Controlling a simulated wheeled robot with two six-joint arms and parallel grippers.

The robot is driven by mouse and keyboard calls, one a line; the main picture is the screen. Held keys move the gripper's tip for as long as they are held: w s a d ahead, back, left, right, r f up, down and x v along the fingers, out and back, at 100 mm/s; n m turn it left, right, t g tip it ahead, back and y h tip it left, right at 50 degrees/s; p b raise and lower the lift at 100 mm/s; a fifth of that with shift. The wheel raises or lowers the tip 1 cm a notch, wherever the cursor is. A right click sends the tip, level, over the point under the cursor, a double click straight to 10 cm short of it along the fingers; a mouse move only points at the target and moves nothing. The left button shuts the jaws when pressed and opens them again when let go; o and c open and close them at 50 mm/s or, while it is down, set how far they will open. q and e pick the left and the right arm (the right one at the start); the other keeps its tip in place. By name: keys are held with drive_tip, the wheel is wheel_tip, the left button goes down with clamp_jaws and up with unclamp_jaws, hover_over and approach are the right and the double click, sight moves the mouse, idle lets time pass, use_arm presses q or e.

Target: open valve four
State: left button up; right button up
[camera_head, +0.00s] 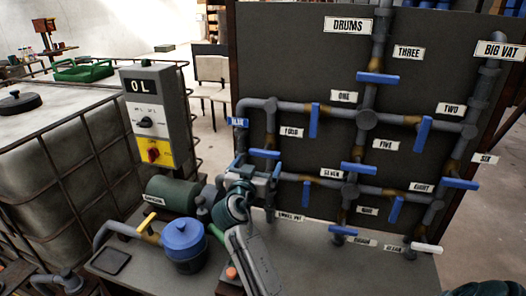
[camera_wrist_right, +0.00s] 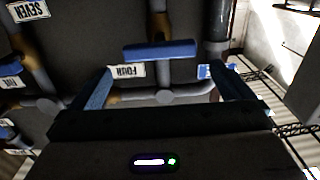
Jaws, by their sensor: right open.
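Valve four has a blue bar handle (camera_head: 265,154) beside the FOUR label (camera_head: 291,132) on the pipe board. The handle lies crosswise to its vertical pipe. My right gripper (camera_head: 258,166) is just below the handle in the head view, its blue fingers apart. In the right wrist view, which is upside down, the blue handle (camera_wrist_right: 160,50) lies ahead, between the lines of the open fingers, with a gap to them. The FOUR label (camera_wrist_right: 126,70) is next to it. Nothing is between the fingers. My left gripper is not in view.
Other blue valve handles are close by, such as valve one's (camera_head: 314,120) and valve five's (camera_head: 358,168). A blue-lidded pot (camera_head: 184,245) and a green motor (camera_head: 172,193) stand left of my right arm. A control box (camera_head: 155,115) stands at left.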

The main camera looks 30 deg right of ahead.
sight(264, 155)
drive_tip(key=p+x, duration=0.1)
drive_tip(key=x, duration=0.4)
drive_tip(key=shift+p, duration=0.3)
drive_tip(key=shift+w+d, duration=0.25)
drive_tip(key=shift+d, duration=0.1)
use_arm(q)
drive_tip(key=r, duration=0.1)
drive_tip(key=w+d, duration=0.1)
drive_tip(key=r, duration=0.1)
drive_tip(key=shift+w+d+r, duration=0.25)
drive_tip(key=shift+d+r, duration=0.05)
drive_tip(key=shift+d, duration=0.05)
use_arm(e)
drive_tip(key=shift+w+d+f, duration=0.1)
drive_tip(key=shift+f, duration=0.05)
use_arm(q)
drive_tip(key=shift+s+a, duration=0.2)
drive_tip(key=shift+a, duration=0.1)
use_arm(e)
drive_tip(key=c, duration=0.7)
